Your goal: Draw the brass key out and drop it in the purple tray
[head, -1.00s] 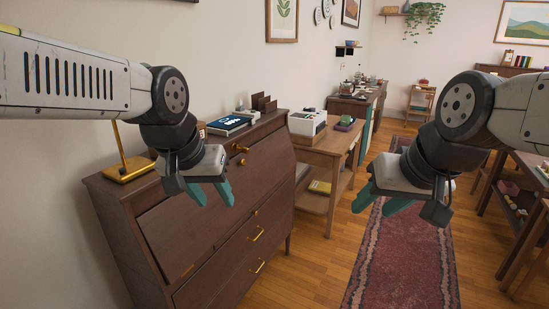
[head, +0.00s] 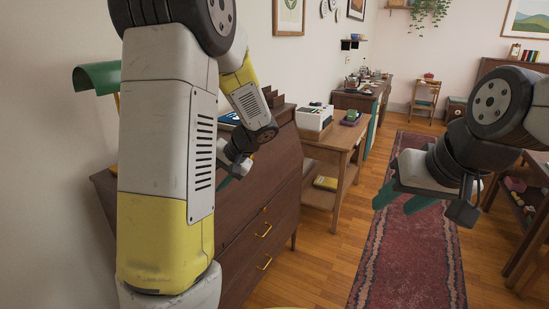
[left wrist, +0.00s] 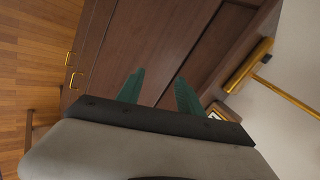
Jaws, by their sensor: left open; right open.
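The brass key is not visible now; in the head view my left arm covers part of the dark wooden bureau front (head: 278,180), where brass fittings showed earlier. A small purple tray (head: 349,123) with something green in it sits on the wooden side table beyond the bureau. My left gripper (head: 228,181) is by the bureau front, partly hidden by its own arm. In the left wrist view its teal fingers (left wrist: 160,90) are apart, with brown wood panels beyond and nothing between them. My right gripper (head: 403,202) is open and empty above the floor and rug.
A white machine (head: 314,118) stands beside the tray on the side table (head: 330,145). Brass drawer handles (head: 264,231) stick out from the bureau. A green-shaded lamp (head: 98,76) is at left. The red rug (head: 400,255) is clear.

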